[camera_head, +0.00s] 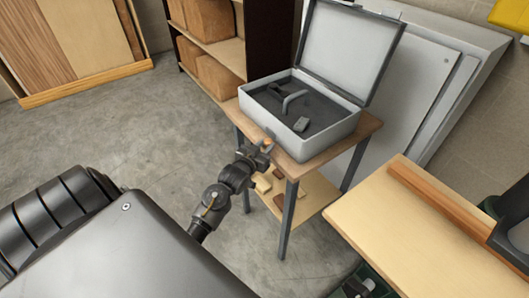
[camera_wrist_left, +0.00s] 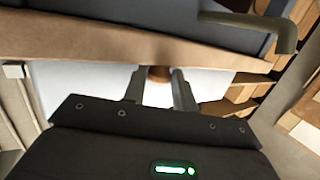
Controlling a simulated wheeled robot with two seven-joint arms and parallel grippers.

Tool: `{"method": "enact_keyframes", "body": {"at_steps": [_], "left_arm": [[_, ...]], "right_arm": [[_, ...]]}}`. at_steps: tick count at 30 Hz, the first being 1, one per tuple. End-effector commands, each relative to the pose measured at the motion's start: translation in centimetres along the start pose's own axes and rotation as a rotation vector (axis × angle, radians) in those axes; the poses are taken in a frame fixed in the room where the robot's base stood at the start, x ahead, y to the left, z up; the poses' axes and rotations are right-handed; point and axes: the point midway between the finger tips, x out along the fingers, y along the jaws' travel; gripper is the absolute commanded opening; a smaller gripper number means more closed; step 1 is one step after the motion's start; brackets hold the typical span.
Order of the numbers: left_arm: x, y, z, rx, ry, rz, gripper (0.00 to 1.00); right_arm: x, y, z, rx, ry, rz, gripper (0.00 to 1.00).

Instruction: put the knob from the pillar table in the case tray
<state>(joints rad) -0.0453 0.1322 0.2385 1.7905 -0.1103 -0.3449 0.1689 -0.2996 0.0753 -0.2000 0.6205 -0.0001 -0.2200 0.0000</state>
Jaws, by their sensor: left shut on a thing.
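The small brown knob (camera_wrist_left: 159,72) shows between the fingers of my left gripper (camera_wrist_left: 158,88) in the left wrist view. In the head view my left gripper (camera_head: 264,146) is beside the near left edge of a small wooden table, with an orange-brown bit of the knob (camera_head: 269,142) at its tip. It is shut on the knob, outside the case and apart from its inside. The grey case tray (camera_head: 330,140) stands on that table with its lid (camera_head: 347,50) open. Its dark lining holds a curved grey piece (camera_head: 295,98) and a small grey block (camera_head: 302,124). I cannot make out the pillar table.
The small table (camera_head: 305,169) has a lower shelf (camera_head: 312,193) with wooden pieces. A wooden workbench (camera_head: 430,235) stands at the right. A shelf with brown boxes (camera_head: 218,82) is behind. The floor (camera_head: 125,125) on the left is clear.

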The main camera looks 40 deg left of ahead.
Motion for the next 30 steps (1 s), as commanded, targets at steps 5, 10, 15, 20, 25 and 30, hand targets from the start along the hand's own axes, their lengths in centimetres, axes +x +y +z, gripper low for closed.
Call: {"method": "enact_keyframes", "body": {"at_steps": [5, 10, 15, 20, 25, 30], "left_arm": [[0.0, 0.0, -0.2, 0.000, 0.001, 0.000, 0.07], [0.0, 0.0, 0.2, 0.000, 0.001, 0.000, 0.07], [0.1, 0.0, 0.2, 0.000, 0.002, 0.000, 0.42], [0.0, 0.0, 0.2, 0.000, 0.002, 0.000, 0.49], [0.0, 0.0, 0.2, 0.000, 0.002, 0.000, 0.49], [-1.1, 0.0, 0.0, 0.001, 0.000, 0.000, 0.49]], "right_arm": [[-0.1, 0.2, 0.0, -0.001, 0.000, 0.003, 0.00], [0.0, 0.5, 0.1, -0.002, -0.001, 0.006, 0.00], [0.0, 0.7, 0.1, -0.003, -0.001, 0.007, 0.00], [0.0, 0.6, 0.1, -0.003, -0.001, 0.007, 0.00], [0.0, 0.6, 0.1, -0.003, -0.002, 0.007, 0.00], [0.1, 0.6, 0.2, -0.002, -0.002, 0.006, 0.00]]}}
